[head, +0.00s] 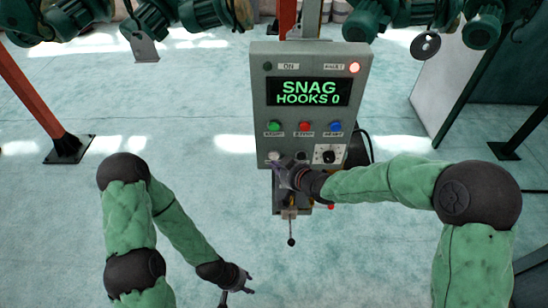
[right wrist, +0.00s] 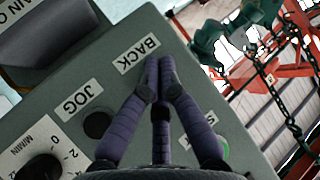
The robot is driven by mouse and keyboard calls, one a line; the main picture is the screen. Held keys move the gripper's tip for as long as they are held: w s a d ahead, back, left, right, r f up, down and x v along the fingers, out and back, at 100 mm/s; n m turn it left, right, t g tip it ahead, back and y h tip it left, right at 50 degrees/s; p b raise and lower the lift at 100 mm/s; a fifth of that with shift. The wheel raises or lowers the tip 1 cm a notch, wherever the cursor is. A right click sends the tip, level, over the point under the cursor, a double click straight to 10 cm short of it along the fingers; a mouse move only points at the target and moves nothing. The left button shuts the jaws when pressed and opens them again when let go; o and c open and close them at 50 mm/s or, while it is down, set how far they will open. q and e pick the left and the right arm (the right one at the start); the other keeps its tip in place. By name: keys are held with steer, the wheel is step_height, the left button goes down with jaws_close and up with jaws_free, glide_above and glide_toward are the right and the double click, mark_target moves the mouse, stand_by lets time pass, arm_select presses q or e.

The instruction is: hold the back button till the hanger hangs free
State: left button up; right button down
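The grey control box (head: 312,110) stands ahead in the head view. Its display (head: 309,92) reads "SNAG HOOKS 0" and the red fault lamp (head: 354,67) is lit. My right gripper (head: 279,168) is at the lower left of the panel. In the right wrist view its fingers (right wrist: 158,75) are together, tips by the BACK label (right wrist: 137,54). They hide the back button there, so I cannot tell how far it is pressed. My left gripper (head: 240,286) is low over the floor, fingers apart and empty. I cannot pick out the hanger with certainty.
The JOG button (right wrist: 97,124) and a dial (right wrist: 38,168) sit beside my right fingers. Green, red and blue buttons (head: 335,127) line the panel above. Green hoist machines (head: 150,20) hang along the top. A chain (right wrist: 278,95) hangs at the right.

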steer(key=shift+w, duration=0.15)
steer(key=shift+w, duration=0.3)
steer(key=shift+w+r, duration=0.1)
steer(key=shift+w, duration=0.3)
stand_by(2.5)
steer(key=shift+s, duration=0.85)
steer(key=s+b, duration=0.1)
steer(key=s, duration=0.4)
steer(key=shift+b, duration=0.3)
